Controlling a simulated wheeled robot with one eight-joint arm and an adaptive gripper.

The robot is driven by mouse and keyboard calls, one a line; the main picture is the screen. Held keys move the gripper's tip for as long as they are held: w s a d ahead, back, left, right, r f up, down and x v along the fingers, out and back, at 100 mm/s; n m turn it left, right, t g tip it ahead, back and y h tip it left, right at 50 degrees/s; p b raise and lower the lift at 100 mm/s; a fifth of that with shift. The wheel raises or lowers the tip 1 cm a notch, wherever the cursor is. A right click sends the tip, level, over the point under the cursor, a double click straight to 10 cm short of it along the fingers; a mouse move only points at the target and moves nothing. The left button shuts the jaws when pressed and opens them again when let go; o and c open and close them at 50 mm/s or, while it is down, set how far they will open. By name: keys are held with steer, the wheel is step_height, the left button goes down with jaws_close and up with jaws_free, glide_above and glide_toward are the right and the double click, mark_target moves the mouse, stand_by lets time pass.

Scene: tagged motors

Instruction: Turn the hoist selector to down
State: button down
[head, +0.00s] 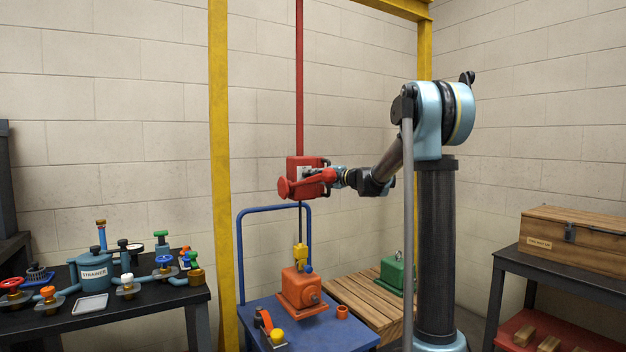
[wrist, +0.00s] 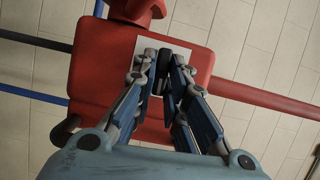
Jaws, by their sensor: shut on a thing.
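The red hoist body (head: 302,164) hangs under a red vertical pole, with a hook line below it. In the wrist view the red hoist body (wrist: 95,70) carries a pale plate, with a dark selector (wrist: 163,73) on it. My gripper (wrist: 164,62) is at the plate, its two fingers shut on the selector, one at each side. In the head view my gripper (head: 312,173) reaches the hoist from the right, and the selector is too small to make out. I cannot read any marks on the plate.
Below the hoist, a yellow hook block (head: 300,256) hangs just over an orange motor (head: 299,289) on a blue cart (head: 340,335). A green motor (head: 392,273) stands on a wooden pallet (head: 362,300). A yellow gantry post (head: 219,150) rises left of the hoist.

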steer(key=shift+f+m, duration=0.15)
steer(key=shift+m, duration=0.15)
stand_by(0.4)
steer(key=c, duration=1.7)
jaws_free()
steer(key=shift+o, duration=0.2)
steer(key=shift+d, duration=0.1)
steer(key=v, duration=1.1)
steer(key=shift+s+d, duration=0.2)
steer(key=shift+d, duration=0.05)
steer(key=shift+o, duration=0.5)
steer(key=shift+f, duration=0.15)
